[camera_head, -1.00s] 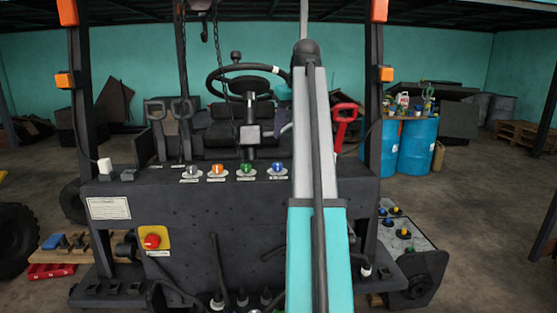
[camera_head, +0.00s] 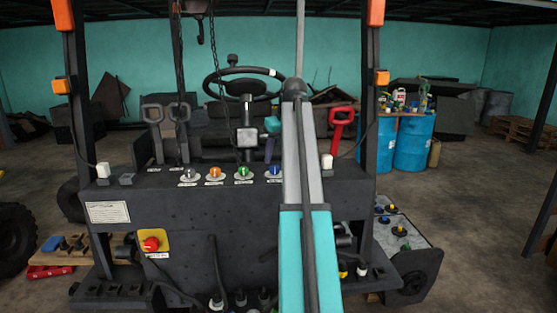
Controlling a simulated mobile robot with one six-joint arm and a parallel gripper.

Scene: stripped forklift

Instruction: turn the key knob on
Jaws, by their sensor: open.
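A row of knobs stands on the dark dashboard (camera_head: 150,205) of the stripped forklift: a silver knob (camera_head: 190,174), an orange knob (camera_head: 215,173), a green knob (camera_head: 244,172) and a blue knob (camera_head: 275,171). Each has a small label, too small to read. I cannot tell which one is the key knob. A red knob on a yellow plate (camera_head: 152,243) is low on the front panel at left. My arm rises in front of the dashboard, just right of the blue knob. My gripper cannot be made out; the arm hides that area.
A steering wheel (camera_head: 243,84) stands behind the dashboard. A red lever handle (camera_head: 341,125) and a white switch (camera_head: 327,161) are right of my arm. Dark posts (camera_head: 369,120) flank the panel, and chains hang at left. Blue barrels (camera_head: 413,143) stand back right.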

